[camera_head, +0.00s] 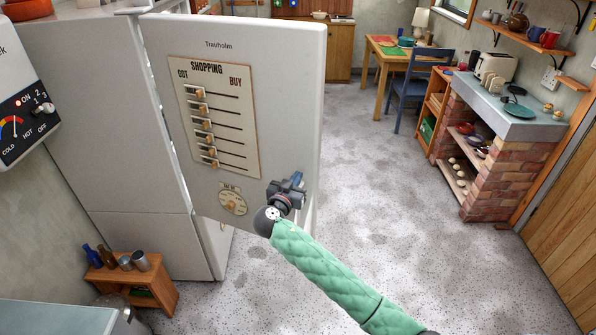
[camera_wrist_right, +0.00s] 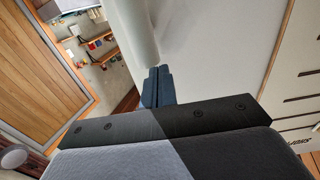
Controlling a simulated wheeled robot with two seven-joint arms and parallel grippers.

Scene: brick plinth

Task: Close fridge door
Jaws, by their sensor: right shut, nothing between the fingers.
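The white fridge (camera_head: 70,130) stands at the left of the head view. Its upper door (camera_head: 280,95) is open, standing out from the body with a gap along the left. The door carries a shopping list board (camera_head: 218,115) and a round dial (camera_head: 232,201). My right gripper (camera_head: 298,179) is at the lower right part of the door face, near its free edge. In the right wrist view its fingertips (camera_wrist_right: 158,86) are shut together and empty, close to the white door surface (camera_wrist_right: 215,45). I cannot tell whether they touch it. My left gripper is not in view.
A small wooden shelf (camera_head: 150,290) with bottles and cups stands at the lower left before the fridge. A brick plinth (camera_head: 500,170) with a grey top stands at the right. A table (camera_head: 385,55) and blue chair (camera_head: 410,85) are behind. The floor between is clear.

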